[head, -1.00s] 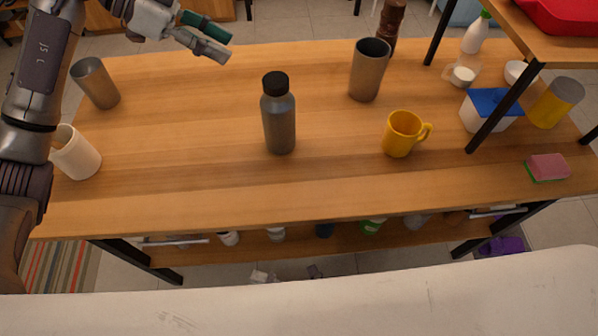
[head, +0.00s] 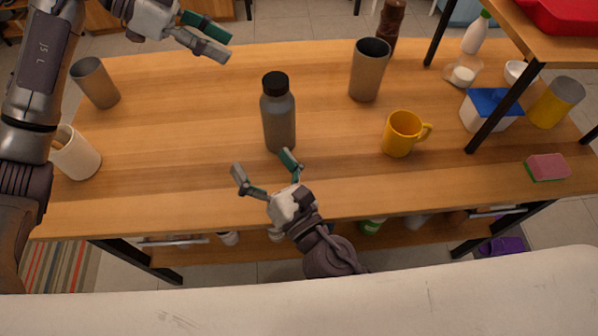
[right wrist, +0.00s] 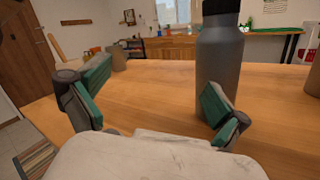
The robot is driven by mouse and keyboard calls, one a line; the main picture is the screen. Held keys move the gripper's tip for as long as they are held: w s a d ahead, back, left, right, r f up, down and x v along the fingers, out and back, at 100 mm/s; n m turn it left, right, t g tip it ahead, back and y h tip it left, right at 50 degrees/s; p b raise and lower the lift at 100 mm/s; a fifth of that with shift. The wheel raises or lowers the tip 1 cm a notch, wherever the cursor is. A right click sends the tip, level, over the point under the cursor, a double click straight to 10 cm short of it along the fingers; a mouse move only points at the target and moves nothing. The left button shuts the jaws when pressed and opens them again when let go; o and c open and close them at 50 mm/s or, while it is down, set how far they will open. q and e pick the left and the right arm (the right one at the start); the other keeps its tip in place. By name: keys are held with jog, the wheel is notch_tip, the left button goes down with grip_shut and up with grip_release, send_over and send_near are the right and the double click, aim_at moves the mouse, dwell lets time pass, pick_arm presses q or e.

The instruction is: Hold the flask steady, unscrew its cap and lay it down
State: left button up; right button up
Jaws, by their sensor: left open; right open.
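The grey flask (head: 279,122) stands upright near the middle of the table, with its black cap (head: 275,83) on top. It also shows in the right wrist view (right wrist: 220,65), beyond the right-hand finger, with the cap (right wrist: 221,7) cut by the top edge. My right gripper (head: 264,161) is open and empty at the table's front, just in front of the flask and a little to its left; its open fingers also show in the right wrist view (right wrist: 155,105). My left gripper (head: 217,40) is open and empty above the table's back edge, up and left of the flask.
A yellow mug (head: 401,135) and a tall grey-brown cup (head: 367,72) stand right of the flask. A metal cup (head: 95,84) and a white cup (head: 76,155) stand at the left. A shelf with a black leg (head: 507,106) rises at the right. The table around the flask is clear.

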aim_at(279, 123)
jog(key=d+f+h, duration=0.1)
jog(key=d+h, duration=0.1)
jog(key=d+f+n+h, duration=0.1)
jog(key=d+f, duration=0.1)
jog(key=d+f+h, duration=0.1)
jog(key=d+h, duration=0.1)
jog(key=shift+s+d+f+h, duration=0.15)
jog(key=shift+s+d+h, duration=0.1)
jog(key=shift+h, duration=0.05)
jog(key=shift+w, duration=0.15)
jog(key=x, duration=1.3)
jog(key=shift+w, duration=0.15)
jog(key=c, duration=1.8)
